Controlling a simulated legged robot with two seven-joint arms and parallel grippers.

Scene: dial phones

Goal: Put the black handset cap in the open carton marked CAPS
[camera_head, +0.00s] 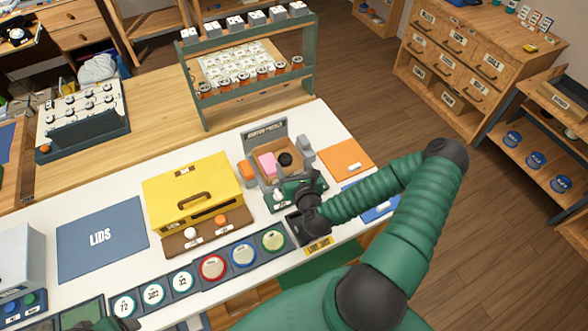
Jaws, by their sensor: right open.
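An open box (252,168) with a lettered board at its back stands on the white table. A round black piece (285,159), which looks like the black cap, lies inside it beside a pink block (267,163). I cannot make out the word CAPS on any carton. My right gripper (297,226) is open and low at the front of the box, apart from the black piece. My right wrist hides part of the box's front. Of my left arm, only a dark green part (107,325) shows at the bottom edge; its fingers cannot be made out.
A yellow box (192,189) with a handle stands left of the open box. A row of round dials (212,268) runs along the front. A blue LIDS mat (102,238) lies at left, an orange mat (347,157) at right. A green rack (247,85) stands behind.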

